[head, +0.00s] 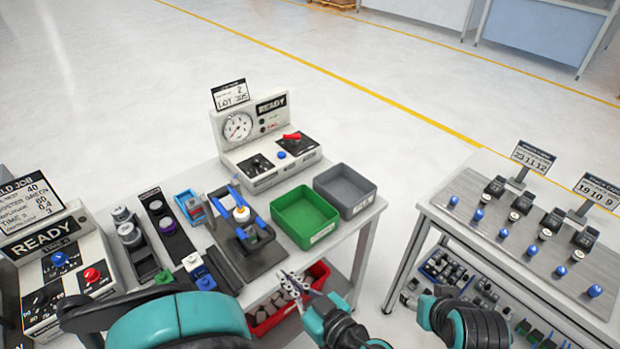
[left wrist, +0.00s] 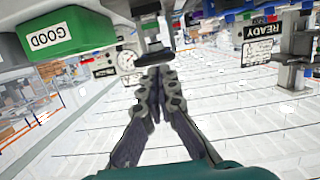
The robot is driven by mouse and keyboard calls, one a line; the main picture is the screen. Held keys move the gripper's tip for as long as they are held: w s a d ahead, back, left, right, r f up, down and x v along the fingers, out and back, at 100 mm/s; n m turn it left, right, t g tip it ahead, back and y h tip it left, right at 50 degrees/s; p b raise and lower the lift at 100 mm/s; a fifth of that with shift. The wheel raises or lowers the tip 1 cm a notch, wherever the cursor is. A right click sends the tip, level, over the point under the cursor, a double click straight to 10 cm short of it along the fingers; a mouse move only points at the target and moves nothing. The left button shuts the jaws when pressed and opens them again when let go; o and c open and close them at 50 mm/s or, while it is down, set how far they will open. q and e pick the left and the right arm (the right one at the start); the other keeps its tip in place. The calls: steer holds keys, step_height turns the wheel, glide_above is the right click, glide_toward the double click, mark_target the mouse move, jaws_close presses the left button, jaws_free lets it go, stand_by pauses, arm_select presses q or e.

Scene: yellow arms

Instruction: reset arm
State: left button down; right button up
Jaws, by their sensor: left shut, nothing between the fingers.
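My left gripper (head: 293,283) is in front of the near edge of the workbench (head: 345,250), to the right of the black fixture. It is above the red bin on the lower shelf. In the left wrist view its fingers (left wrist: 160,78) are together at the tips with nothing between them. My right gripper is not visible in either view.
The bench holds a green bin (head: 305,217), a grey bin (head: 345,190), a gauge box (head: 262,145) and a fixture with blue handles (head: 243,228). A red bin (head: 318,275) is below. A second table (head: 470,210) stands right, with floor between.

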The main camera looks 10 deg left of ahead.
arm_select(q)
steer(key=a+f+m+g+h, duration=0.5)
steer(key=a+m+h, duration=0.2)
steer(key=m+h, duration=0.1)
step_height(320, 180, up, 4)
steer(key=h, duration=0.1)
steer(key=m+t+h, duration=0.1)
steer(key=t+h, duration=0.1)
steer(key=shift+s+d+r+m+h, duration=0.15)
steer(key=shift+r+m+h, duration=0.1)
steer(key=shift+m+h, duration=0.15)
